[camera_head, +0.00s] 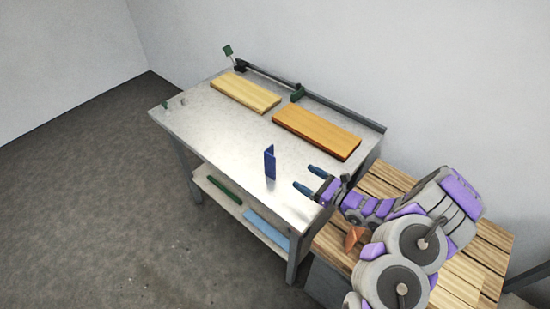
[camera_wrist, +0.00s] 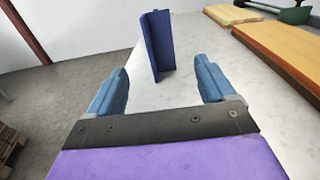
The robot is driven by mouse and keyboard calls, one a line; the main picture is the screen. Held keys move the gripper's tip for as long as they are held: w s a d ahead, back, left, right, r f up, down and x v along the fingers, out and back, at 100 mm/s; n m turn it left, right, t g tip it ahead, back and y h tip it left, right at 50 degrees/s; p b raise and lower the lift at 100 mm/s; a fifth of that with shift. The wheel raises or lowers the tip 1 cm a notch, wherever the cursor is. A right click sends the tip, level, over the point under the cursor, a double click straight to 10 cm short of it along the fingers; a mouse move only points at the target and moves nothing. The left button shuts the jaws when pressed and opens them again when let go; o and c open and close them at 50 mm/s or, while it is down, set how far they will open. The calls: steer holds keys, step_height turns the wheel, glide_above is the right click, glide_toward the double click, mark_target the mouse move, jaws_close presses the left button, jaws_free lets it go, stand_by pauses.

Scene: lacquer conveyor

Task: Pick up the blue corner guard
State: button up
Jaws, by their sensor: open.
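The blue corner guard (camera_head: 269,163) is a dark blue L-shaped piece standing upright on the metal table, near its front edge. In the wrist view the corner guard (camera_wrist: 158,42) stands ahead of my gripper, between the lines of the two fingers and a little left of centre. My gripper (camera_head: 306,178) is open and empty, just to the right of the guard in the head view and apart from it. Its two blue fingers show in the wrist view (camera_wrist: 160,88) with a wide gap between them. The guard's base is visible on the tabletop.
On the metal table (camera_head: 215,125) lie a pale board (camera_head: 245,92) and an orange-brown board (camera_head: 316,131). A dark rail (camera_head: 335,108) with green parts runs along the back. A lower shelf (camera_head: 228,203) holds a green piece and a light blue piece. The tabletop around the guard is clear.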

steer(key=shift+w+d+f, duration=0.15)
steer(key=shift+w+f, duration=0.05)
steer(key=shift+f, duration=0.1)
steer(key=b, duration=0.3)
glide_toward(267, 156)
steer(key=w+a+f, duration=0.2)
steer(key=w, duration=0.1)
steer(key=w+a+f, duration=0.1)
steer(key=w, duration=0.1)
steer(key=shift+w+f, duration=0.15)
steer(key=shift+f, duration=0.15)
steer(key=shift+w+a+r, duration=0.1)
steer(key=shift+w+a, duration=0.4)
steer(key=b+x, duration=0.1)
steer(key=x, duration=0.4)
steer(key=shift+s+a, duration=0.1)
steer(key=shift+a, duration=0.2)
steer(key=shift+d, duration=0.1)
steer(key=shift+d, duration=0.15)
steer(key=c, duration=1.1)
